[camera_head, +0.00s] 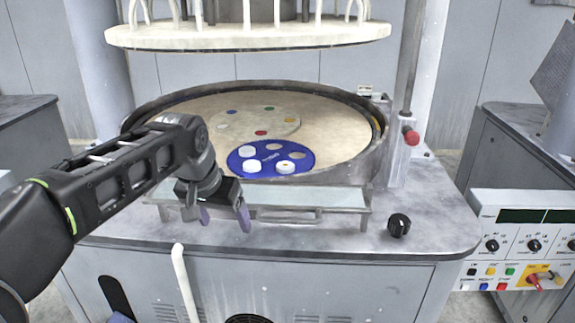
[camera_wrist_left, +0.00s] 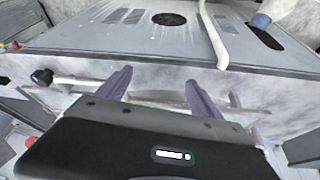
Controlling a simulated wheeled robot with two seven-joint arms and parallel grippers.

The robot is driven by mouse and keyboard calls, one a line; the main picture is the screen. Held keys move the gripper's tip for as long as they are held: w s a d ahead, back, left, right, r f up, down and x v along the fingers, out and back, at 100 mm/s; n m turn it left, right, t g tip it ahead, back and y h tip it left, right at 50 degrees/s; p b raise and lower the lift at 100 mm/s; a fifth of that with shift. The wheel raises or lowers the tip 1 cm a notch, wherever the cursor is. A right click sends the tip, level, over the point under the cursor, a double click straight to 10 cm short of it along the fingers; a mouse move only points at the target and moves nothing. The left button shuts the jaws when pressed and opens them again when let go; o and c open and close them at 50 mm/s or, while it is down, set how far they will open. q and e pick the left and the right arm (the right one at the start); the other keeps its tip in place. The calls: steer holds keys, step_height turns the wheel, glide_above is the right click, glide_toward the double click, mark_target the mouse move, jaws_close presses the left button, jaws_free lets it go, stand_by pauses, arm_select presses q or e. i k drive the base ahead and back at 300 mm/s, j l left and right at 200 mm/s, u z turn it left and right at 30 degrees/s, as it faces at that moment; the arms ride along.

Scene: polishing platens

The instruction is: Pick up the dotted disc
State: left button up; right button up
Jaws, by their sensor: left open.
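A blue round carrier (camera_head: 236,160) lies on the beige platen. Several white discs sit on it. The one at its front right (camera_head: 285,166) shows a small orange mark and looks like the dotted disc. Two other white discs, one at the back left (camera_head: 247,151) and one at the front left (camera_head: 250,165), look plain. My left gripper (camera_head: 219,215) is open and empty, in front of the platen rim and below the carrier in the picture. In the left wrist view its two purple fingers (camera_wrist_left: 157,90) stand apart with no disc between them. My right gripper is not in view.
The platen (camera_head: 340,135) has a raised dark rim. A pale carrier with coloured spots (camera_head: 285,122) lies behind the blue one. A round upper plate (camera_head: 250,35) hangs above. A rail (camera_head: 310,197) runs along the front, with a black knob (camera_head: 399,225) to its right.

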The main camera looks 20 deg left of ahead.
mark_target(283, 167)
steer(key=i, duration=1.1)
